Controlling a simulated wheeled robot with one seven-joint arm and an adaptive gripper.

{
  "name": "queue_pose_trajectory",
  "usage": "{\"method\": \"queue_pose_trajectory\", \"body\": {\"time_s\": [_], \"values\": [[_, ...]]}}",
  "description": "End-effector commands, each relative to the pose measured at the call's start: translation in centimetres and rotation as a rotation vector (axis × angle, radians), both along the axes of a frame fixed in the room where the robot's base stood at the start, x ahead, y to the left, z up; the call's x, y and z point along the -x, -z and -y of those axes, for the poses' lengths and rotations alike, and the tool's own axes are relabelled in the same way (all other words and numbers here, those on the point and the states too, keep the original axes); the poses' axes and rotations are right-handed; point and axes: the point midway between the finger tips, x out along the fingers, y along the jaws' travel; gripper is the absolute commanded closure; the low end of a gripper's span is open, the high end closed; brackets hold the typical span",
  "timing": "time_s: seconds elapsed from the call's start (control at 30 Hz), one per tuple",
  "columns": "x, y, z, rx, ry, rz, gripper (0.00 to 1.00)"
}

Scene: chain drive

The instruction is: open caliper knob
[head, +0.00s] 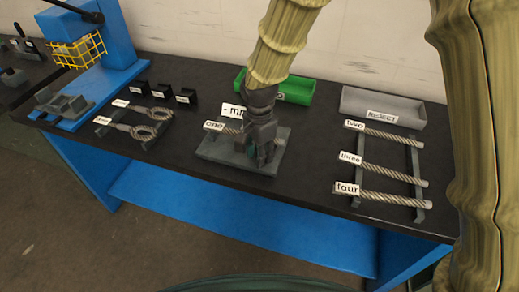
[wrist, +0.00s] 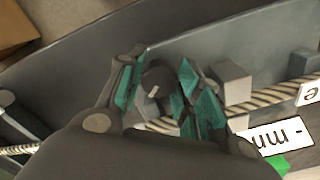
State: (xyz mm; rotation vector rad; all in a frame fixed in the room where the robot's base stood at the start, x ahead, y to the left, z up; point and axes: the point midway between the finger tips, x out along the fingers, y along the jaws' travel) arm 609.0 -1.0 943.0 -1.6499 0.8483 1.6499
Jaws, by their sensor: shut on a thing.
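The caliper is a grey plate (head: 210,151) with small blocks on the dark bench. It also shows in the wrist view (wrist: 215,45). Its dark round knob (wrist: 158,82) carries a pale mark and sits between my fingers in the wrist view; my gripper hides it in the head view. My gripper (head: 262,152) points down over the plate, its teal pads shut on the knob (wrist: 157,88). A rope labelled "one" (head: 229,130) lies across the caliper, passing beside a light grey block (wrist: 232,82). A white "- mm" readout (head: 234,111) stands behind it; the number is unreadable.
A green tray (head: 325,94) and a grey REJECT tray (head: 383,106) stand at the back. Ropes "two", "three" and "four" (head: 390,198) lie on a rack at right. Looped ropes (head: 140,131), black blocks and a blue press (head: 118,35) with yellow cage are at left.

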Motion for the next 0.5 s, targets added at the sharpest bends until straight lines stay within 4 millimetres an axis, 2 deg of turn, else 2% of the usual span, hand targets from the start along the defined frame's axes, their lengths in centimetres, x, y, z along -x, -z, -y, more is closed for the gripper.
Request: {"method": "queue_pose_trajectory", "body": {"time_s": [0.5], "values": [[0.16,-0.23,0.17,0.001,-0.478,-0.001,0.90]]}}
